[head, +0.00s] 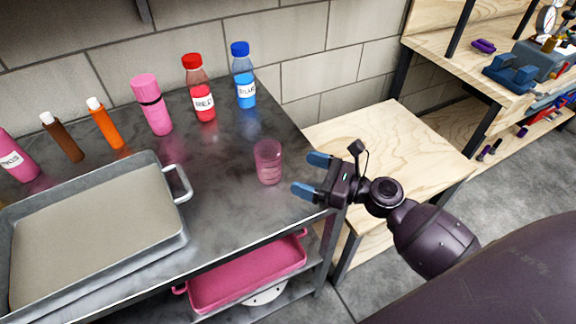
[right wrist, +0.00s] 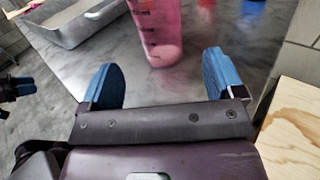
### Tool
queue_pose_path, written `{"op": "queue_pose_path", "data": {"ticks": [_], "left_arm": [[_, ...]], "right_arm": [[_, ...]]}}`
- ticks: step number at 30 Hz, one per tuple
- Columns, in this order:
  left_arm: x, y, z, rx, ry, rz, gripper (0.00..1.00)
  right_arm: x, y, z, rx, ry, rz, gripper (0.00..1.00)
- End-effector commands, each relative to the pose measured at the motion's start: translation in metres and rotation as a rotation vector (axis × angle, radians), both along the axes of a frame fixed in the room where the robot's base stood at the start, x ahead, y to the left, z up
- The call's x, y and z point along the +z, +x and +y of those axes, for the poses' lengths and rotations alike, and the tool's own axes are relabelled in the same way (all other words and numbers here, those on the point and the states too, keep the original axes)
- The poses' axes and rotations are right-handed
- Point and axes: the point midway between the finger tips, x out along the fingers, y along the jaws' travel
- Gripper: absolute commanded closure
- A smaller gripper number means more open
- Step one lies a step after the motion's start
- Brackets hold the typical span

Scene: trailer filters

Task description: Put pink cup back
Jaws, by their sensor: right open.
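A translucent pink cup (head: 268,162) stands upright on the dark metal table (head: 225,205), near its right front part. It also shows in the right wrist view (right wrist: 157,32), ahead of the fingers and roughly between them. My right gripper (head: 307,175) is open and empty, just right of the cup, with its two blue fingertips pointing toward it. The fingers are apart from the cup in the head view. In the right wrist view a dark gripper part at the left edge (right wrist: 18,88) may be my left gripper; its jaws are unclear. My left gripper is not in the head view.
A grey tray (head: 183,240) fills the table's left front. Bottles line the back: red (head: 204,105), blue (head: 245,90), pink (head: 155,115), orange (head: 105,125) and brown (head: 63,140). A pink pan (head: 245,278) sits on the shelf below. A wooden table (head: 400,135) at right is clear.

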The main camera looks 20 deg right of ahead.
Motion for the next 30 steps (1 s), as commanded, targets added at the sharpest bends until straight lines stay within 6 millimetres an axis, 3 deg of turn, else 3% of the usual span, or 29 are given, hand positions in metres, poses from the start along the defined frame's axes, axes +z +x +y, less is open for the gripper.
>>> {"op": "queue_pose_path", "data": {"ticks": [8, 30], "left_arm": [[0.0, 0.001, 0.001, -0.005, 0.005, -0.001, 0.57], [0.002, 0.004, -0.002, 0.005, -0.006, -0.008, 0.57]], "right_arm": [[0.0, -0.016, -0.014, 0.001, 0.0, 0.0, 0.13], [0.0, -0.016, -0.014, 0.001, 0.0, 0.0, 0.13]]}}
